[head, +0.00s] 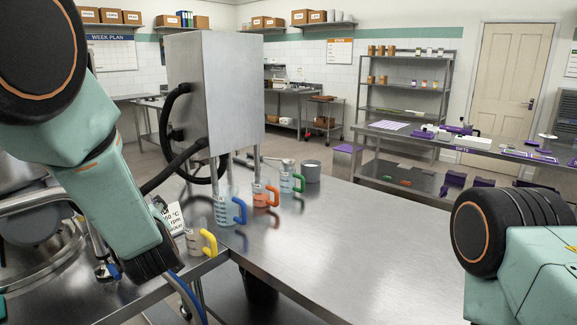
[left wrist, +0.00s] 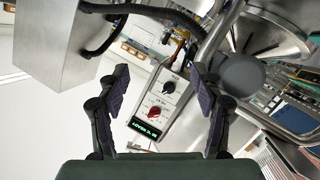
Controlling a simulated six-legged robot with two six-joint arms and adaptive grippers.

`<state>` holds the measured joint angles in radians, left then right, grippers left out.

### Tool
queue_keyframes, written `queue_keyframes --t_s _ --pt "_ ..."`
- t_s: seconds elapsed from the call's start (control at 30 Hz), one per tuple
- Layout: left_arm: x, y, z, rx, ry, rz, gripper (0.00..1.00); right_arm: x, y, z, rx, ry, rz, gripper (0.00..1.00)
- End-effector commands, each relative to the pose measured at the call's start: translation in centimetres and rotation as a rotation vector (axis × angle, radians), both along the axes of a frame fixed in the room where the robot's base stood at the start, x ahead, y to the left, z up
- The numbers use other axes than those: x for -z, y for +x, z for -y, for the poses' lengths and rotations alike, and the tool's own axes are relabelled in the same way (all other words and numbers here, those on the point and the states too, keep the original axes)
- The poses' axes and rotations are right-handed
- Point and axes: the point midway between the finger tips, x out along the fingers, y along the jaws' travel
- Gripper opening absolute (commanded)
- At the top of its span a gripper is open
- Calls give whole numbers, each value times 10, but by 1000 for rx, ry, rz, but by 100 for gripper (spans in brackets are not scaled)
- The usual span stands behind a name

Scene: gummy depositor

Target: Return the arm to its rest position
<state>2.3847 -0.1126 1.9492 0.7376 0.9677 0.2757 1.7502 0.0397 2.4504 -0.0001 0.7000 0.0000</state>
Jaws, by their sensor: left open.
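My left arm (head: 110,190) comes in from the upper left in the head view and reaches down in front of the kettle area; I cannot make out its fingers there. In the left wrist view my left gripper (left wrist: 160,82) is open, its two dark fingers apart with nothing between them. Beyond the fingers is a control box (left wrist: 160,108) with a black knob, a red knob and a lit green display. My right arm (head: 515,250) shows at the right edge of the head view; its gripper is out of view.
A grey pot (head: 312,171) stands behind. A tall steel cabinet (head: 215,95) rises beside my left arm. The table's middle is clear.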

Motion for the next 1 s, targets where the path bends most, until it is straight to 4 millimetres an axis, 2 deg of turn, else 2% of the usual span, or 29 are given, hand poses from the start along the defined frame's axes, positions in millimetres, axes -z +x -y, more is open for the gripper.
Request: queue_keyframes --t_s 0.03,0.17,0.2,0.27,0.3,0.37,0.5,0.67,0.8,0.9,1.0 --pt "29 -9 5 45 25 -79 66 5 0 0 0 0 0 40" --pt "101 -39 19 182 89 -292 66 14 0 0 0 0 1 40" --pt "125 -51 24 227 105 -360 66 17 0 0 0 0 1 40" --pt "158 -72 30 293 126 -457 66 22 0 0 0 0 0 40" --pt "180 -87 35 336 135 -520 66 25 0 0 1 0 0 40" --pt "211 -111 41 400 146 -611 66 29 0 0 1 0 0 40" --pt "276 -174 55 547 153 -813 66 41 0 0 0 0 0 40" --pt "339 -258 70 706 123 -1026 66 55 0 0 0 0 0 40" --pt "383 -336 80 819 60 -1194 66 69 0 0 0 0 0 40" --pt "405 -384 85 862 5 -1288 66 79 0 0 0 0 0 40" --pt "422 -418 85 866 -39 -1354 66 87 0 1 0 0 0 40"
